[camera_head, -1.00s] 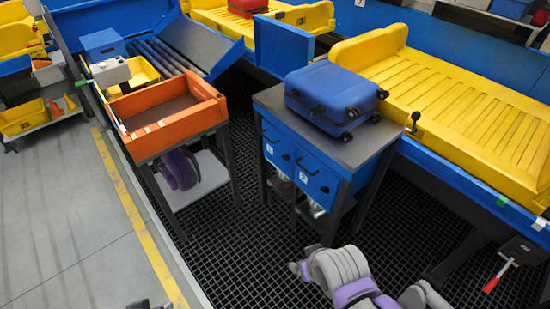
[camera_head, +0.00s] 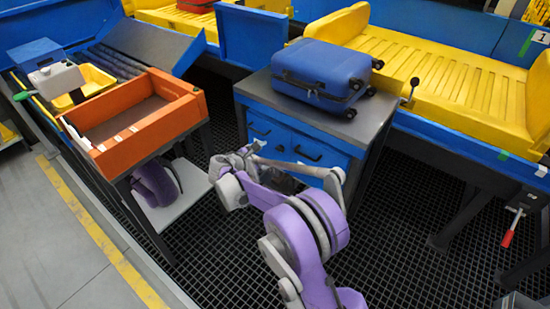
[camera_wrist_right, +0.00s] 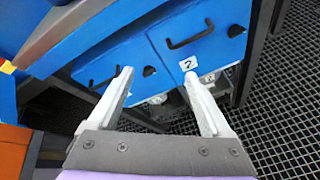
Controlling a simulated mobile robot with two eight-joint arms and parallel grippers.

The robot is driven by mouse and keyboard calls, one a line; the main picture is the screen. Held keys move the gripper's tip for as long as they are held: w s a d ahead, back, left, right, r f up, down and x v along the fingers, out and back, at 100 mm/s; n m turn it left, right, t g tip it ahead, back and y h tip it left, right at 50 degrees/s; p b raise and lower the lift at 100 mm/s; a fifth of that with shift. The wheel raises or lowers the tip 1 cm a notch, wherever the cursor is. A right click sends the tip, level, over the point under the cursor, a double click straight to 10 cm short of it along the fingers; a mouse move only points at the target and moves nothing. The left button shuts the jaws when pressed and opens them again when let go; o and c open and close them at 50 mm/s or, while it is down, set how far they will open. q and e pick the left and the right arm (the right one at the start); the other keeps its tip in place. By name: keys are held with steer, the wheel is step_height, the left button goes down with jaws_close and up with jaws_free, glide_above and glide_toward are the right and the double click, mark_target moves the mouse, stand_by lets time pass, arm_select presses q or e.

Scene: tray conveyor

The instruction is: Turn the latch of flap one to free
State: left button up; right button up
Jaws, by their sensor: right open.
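The blue cabinet has two blue flaps with dark handles. The left flap, flap one (camera_head: 265,130), is partly hidden by my right arm. In the right wrist view flap one (camera_wrist_right: 115,70) lies left of flap two (camera_wrist_right: 215,38), which bears a white "2" label (camera_wrist_right: 188,64). A small dark shape (camera_wrist_right: 149,70) is near flap one's right edge; I cannot tell if it is the latch or how it is turned. My right gripper (camera_wrist_right: 158,80) is open and empty, its fingers in front of the flaps. My left gripper is not in view.
A blue suitcase (camera_head: 322,72) lies on the grey cabinet top (camera_head: 362,122). An orange tray (camera_head: 150,140) on a stand is to the left. A yellow conveyor tray (camera_head: 440,85) runs behind at right. Black grid floor (camera_head: 400,215) is open at right front.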

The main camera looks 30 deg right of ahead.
mark_target(278, 150)
steer(key=w+f+n+t+h+b, duration=0.2)
steer(key=w+f+n+h+b, duration=0.45)
steer(key=f, duration=0.75)
arm_select(q)
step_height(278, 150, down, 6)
steer(key=p, duration=0.2)
arm_select(e)
steer(key=shift+y, duration=0.95)
steer(key=x, duration=1.1)
steer(key=shift+w+d, duration=0.2)
steer(key=shift+w, duration=0.25)
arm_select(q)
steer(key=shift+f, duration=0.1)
arm_select(e)
jaws_close()
